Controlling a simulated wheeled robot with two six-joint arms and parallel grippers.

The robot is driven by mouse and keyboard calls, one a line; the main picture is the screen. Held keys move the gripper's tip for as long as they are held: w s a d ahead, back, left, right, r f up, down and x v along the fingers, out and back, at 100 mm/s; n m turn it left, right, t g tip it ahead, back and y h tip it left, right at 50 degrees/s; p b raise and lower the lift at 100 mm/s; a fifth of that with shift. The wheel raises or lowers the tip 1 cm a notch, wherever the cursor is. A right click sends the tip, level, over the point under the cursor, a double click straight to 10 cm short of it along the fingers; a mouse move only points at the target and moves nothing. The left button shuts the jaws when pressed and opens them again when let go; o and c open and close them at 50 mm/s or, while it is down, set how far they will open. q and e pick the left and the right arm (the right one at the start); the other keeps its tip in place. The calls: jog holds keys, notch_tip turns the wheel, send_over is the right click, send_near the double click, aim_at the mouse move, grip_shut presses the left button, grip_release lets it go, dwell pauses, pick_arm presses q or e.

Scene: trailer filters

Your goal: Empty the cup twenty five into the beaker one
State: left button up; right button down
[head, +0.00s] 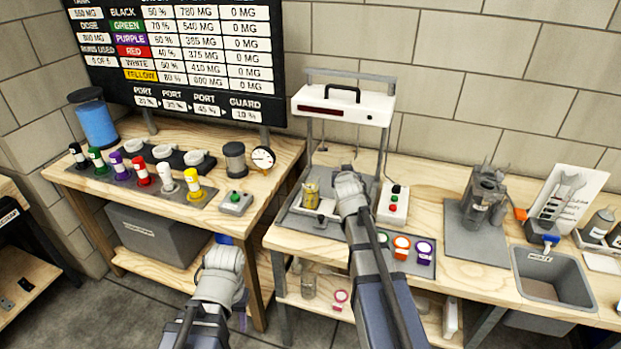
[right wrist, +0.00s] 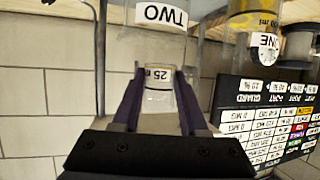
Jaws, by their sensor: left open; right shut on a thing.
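My right gripper (right wrist: 158,105) is shut on a small clear cup marked 25 (right wrist: 158,98), seen upside down in the right wrist view. How much it holds is unclear. Beaker one (right wrist: 252,22), with yellow content and a ONE label, is beside the cup, apart from it. In the head view the yellow beaker (head: 311,195) stands on the grey tray under the white frame, left of my right gripper (head: 347,182), which hides the cup. My left gripper (head: 224,243) is open and low, in front of the gap between the benches.
A vessel labelled TWO (right wrist: 160,16) shows close to the cup. A button box (head: 392,203) stands right of the tray. A grey waste basin (head: 553,275) is far right. Coloured bottles (head: 141,172) line the left bench below a chart board (head: 185,50).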

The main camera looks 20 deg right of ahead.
jog(key=shift+r+p, duration=2.55)
jog(key=shift+r, duration=0.05)
jog(key=shift+f, duration=0.1)
